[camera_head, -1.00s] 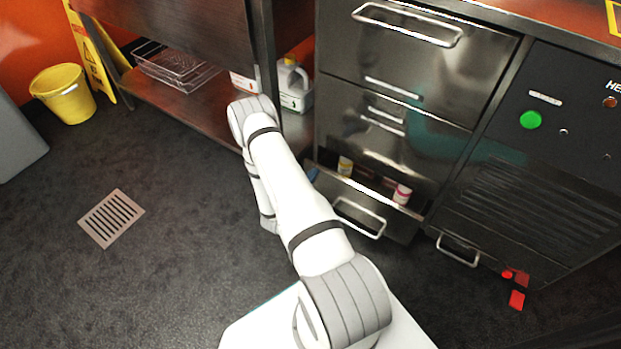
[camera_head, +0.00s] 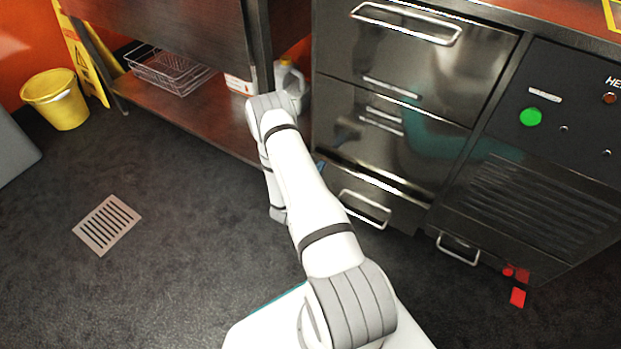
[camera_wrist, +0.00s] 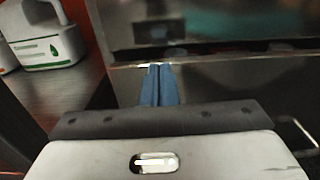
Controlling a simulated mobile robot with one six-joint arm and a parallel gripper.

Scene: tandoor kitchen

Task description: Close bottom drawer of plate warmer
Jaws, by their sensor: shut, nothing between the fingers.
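The plate warmer (camera_head: 335,100) is a dark steel cabinet of stacked drawers in the head view. The drawer front also fills the middle of the wrist view (camera_wrist: 225,85). My gripper (camera_wrist: 158,72) shows blue fingers held together and empty. The fingertips are at the top edge of the drawer front, near its left side; the exact contact is hard to tell. In the head view my arm mostly hides the gripper.
A steel shelf (camera_head: 190,118) stands at the left with a wire basket (camera_head: 165,70) and a white jug (camera_head: 289,80). A control panel with a green button (camera_head: 530,117) is on the right. A yellow bucket (camera_head: 58,100) stands far left. The floor there is open.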

